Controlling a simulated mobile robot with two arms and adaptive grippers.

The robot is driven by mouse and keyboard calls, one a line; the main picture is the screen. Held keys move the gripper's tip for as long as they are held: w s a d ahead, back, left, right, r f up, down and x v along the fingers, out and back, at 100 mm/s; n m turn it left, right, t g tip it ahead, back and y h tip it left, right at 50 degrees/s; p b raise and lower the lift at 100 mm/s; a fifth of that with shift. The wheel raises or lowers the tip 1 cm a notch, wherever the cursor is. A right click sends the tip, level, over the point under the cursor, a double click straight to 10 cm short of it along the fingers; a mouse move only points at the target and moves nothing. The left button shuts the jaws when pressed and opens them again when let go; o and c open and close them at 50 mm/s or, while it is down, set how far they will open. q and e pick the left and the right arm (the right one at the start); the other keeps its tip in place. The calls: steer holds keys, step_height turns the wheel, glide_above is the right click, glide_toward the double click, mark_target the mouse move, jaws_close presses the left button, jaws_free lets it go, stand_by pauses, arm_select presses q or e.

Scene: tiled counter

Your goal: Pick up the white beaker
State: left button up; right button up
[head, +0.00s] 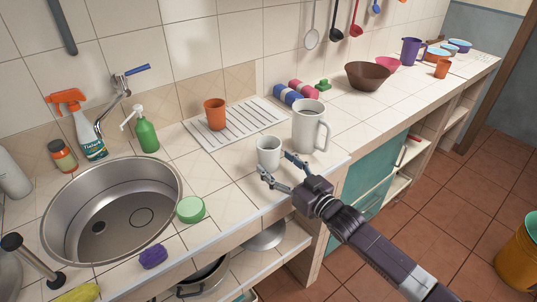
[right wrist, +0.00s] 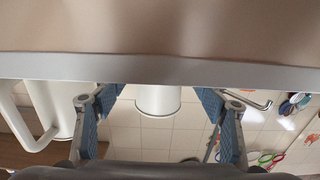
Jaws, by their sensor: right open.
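The white beaker (head: 268,152) is a small, plain cup standing upright near the counter's front edge, just left of a larger white jug. My right gripper (head: 276,166) is open, with its fingers at the beaker's front side, one towards the left and one towards the right. In the right wrist view the picture is upside down, and the beaker (right wrist: 158,100) shows between the two spread blue-padded fingers (right wrist: 160,102), with clear space on both sides. I cannot tell whether the fingertips reach past its near wall. My left gripper is not in view.
The white jug (head: 307,128) with a handle stands close to the right of the beaker; it also shows in the right wrist view (right wrist: 50,105). An orange cup (head: 215,114) stands on the drying rack (head: 236,123) behind.

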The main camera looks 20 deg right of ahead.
steer(key=shift+x, duration=1.4)
steer(key=shift+d, duration=0.1)
steer(key=c, duration=1.4)
